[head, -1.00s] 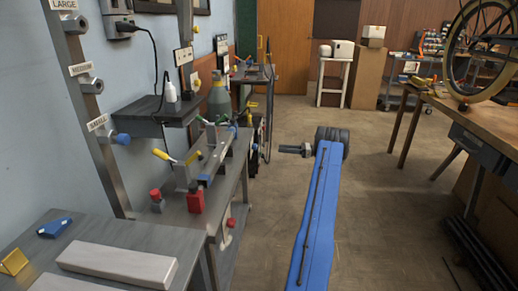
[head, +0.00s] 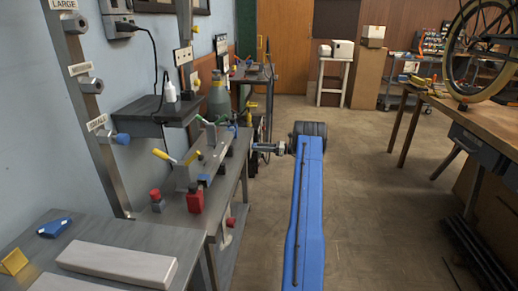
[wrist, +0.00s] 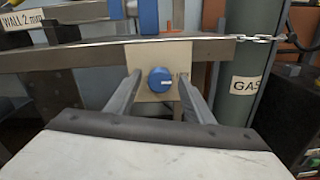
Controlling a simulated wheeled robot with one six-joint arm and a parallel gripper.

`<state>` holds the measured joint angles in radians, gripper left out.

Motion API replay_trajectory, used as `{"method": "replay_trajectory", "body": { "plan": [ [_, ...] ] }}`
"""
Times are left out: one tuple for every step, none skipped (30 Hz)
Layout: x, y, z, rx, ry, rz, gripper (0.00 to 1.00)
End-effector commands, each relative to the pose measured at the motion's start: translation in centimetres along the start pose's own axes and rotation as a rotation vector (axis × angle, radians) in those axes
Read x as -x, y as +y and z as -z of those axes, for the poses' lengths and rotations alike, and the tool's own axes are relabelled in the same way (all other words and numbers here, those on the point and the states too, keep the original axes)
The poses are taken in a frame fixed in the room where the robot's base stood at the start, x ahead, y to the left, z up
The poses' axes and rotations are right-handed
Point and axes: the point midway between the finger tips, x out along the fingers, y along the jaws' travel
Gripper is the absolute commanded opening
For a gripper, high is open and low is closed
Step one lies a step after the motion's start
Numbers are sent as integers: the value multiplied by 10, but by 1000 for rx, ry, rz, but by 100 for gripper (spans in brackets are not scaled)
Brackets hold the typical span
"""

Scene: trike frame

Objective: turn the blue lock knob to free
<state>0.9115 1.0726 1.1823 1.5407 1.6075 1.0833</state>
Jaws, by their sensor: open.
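The blue lock knob (wrist: 160,80) is round, with a short white mark lying roughly level on its face. It sits on a beige plate (wrist: 145,57) fixed to a metal rail. My gripper (wrist: 158,97) is open, one finger at each side of the knob in the wrist view. The fingers look apart from the knob, and I cannot tell how deep they reach. In the head view my gripper (head: 262,148) is at the right side of the bench, pointing left. I cannot make out the knob surely there.
A gas cylinder (wrist: 257,70) stands right of the plate, with a chain (wrist: 255,38) above. A wooden workbench (head: 490,120) stands at the right. The floor between is clear.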

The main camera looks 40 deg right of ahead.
Motion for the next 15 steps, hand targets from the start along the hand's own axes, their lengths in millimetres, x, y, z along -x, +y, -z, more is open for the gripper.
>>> {"method": "replay_trajectory", "body": {
  "plan": [
    [-1, 0, 0, 0, 0, 0, 48],
    [-1, 0, 0, 0, 0, 0, 48],
    [-2, 0, 0, 0, 0, 0, 48],
    [-2, 0, 0, 0, 0, 0, 48],
    [-2, 0, 0, 0, 0, 0, 48],
    [-2, 0, 0, 0, 0, 0, 48],
    [-2, 0, 0, 0, 0, 0, 48],
    [-1, 0, 0, 0, 0, 0, 48],
    [-1, 0, 0, 0, 0, 0, 41],
    [-1, 0, 0, 0, 0, 0, 33],
    [-1, 0, 0, 0, 0, 0, 26],
    [-1, 0, 0, 0, 0, 0, 17],
    [-1, 0, 0, 0, 0, 0, 10],
    [-1, 0, 0, 0, 0, 0, 6],
    [-1, 0, 0, 0, 0, 0, 7]
  ]
}}
